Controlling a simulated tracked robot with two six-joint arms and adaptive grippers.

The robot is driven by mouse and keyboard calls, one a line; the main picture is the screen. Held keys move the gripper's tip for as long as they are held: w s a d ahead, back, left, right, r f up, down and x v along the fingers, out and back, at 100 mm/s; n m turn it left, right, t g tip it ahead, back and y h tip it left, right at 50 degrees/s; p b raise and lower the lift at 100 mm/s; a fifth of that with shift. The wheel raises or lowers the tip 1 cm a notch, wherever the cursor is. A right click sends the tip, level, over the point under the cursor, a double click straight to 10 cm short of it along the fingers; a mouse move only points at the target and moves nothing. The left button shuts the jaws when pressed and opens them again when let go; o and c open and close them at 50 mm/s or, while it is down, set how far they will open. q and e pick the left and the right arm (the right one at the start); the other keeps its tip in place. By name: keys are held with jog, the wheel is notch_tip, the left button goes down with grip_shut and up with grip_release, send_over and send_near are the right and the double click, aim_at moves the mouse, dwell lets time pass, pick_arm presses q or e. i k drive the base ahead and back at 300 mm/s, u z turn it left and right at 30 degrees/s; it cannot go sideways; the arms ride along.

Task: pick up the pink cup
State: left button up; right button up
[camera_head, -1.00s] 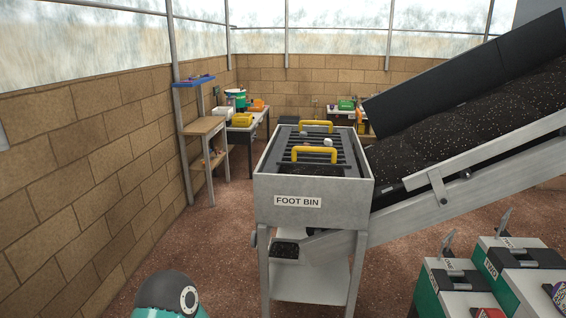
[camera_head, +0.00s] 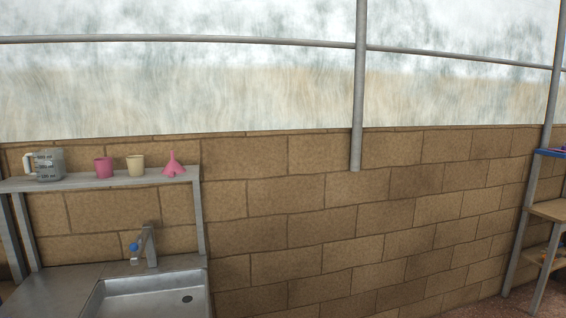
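The pink cup (camera_head: 104,167) stands upright on a grey shelf (camera_head: 60,184) at the left of the head view. It sits between a clear measuring jug (camera_head: 49,165) on its left and a cream cup (camera_head: 135,165) on its right. A gap shows on both sides of it. Neither of my grippers is in the head view.
A pink funnel (camera_head: 173,165) stands near the shelf's right end. Below the shelf is a metal sink (camera_head: 150,295) with a tap (camera_head: 149,245). A brick wall (camera_head: 320,220) runs behind. A wooden stand (camera_head: 548,210) is at the far right.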

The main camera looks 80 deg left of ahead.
aim_at(104, 166)
jog(key=z, duration=1.8)
jog(key=i, duration=0.1)
jog(key=u, duration=2.65)
jog(key=i, duration=0.2)
jog(key=u, duration=1.9)
jog(key=i, duration=0.2)
jog(key=u, duration=1.45)
jog(key=k, duration=0.4)
jog(key=u, duration=0.6)
jog(key=i, duration=1.45)
jog(key=z, duration=0.45)
